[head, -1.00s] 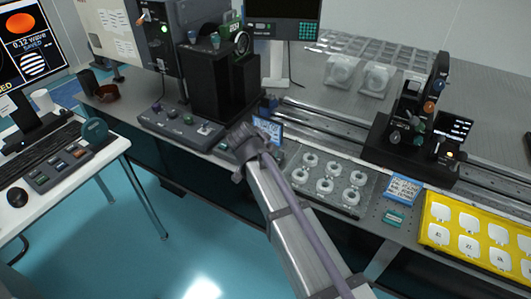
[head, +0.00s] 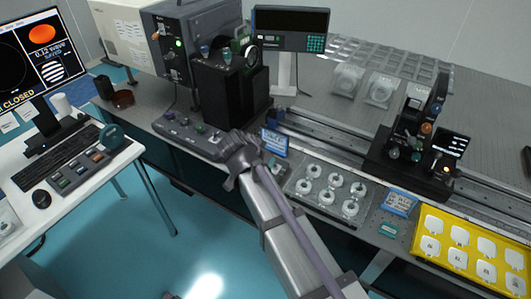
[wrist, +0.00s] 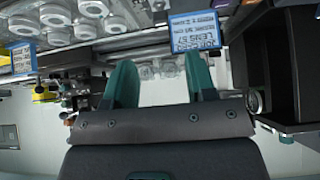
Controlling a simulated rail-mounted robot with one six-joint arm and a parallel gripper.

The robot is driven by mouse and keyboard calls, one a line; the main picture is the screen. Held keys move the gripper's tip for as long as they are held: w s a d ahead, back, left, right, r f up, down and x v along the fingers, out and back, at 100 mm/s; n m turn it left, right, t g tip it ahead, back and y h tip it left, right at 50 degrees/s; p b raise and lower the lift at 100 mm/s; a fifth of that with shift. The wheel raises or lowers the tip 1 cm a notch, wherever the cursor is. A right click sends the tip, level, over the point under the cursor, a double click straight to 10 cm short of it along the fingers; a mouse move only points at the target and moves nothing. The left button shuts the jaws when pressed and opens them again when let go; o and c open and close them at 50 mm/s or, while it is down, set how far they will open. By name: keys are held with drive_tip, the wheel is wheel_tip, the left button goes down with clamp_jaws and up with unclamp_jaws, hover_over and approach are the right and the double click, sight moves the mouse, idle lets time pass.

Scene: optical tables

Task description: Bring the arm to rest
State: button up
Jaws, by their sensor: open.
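My arm (head: 283,235) reaches up from the lower right of the head view to a dark wrist joint (head: 240,158) in front of the table edge. The fingers cannot be made out clearly in the head view. In the wrist view, my gripper (wrist: 161,82) shows two green fingers standing apart, with nothing held between them. A blue label card (wrist: 196,32) shows beyond the fingertips in the wrist view, and I cannot tell the distance.
A clear tray of white rings (head: 303,203) lies right of the wrist joint. A yellow tray (head: 421,250) is further right. A black instrument (head: 222,100) stands behind on the table. A white desk (head: 105,165) is at left. Blue floor (head: 160,250) is open between.

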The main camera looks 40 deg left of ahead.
drive_tip(key=shift+f, duration=0.15)
drive_tip(key=w+d+f+g, duration=0.1)
drive_tip(key=d+g, duration=0.1)
drive_tip(key=d, duration=1.7)
drive_tip(key=w+d+f+m+g, duration=0.1)
drive_tip(key=w+d+g, duration=0.1)
drive_tip(key=d, duration=1.7)
drive_tip(key=w+d+f+g+h, duration=0.1)
drive_tip(key=w+d+g, duration=0.1)
drive_tip(key=d, duration=1.7)
drive_tip(key=shift+m+g, duration=0.4)
drive_tip(key=shift+g, duration=0.4)
drive_tip(key=shift+d+f, duration=0.1)
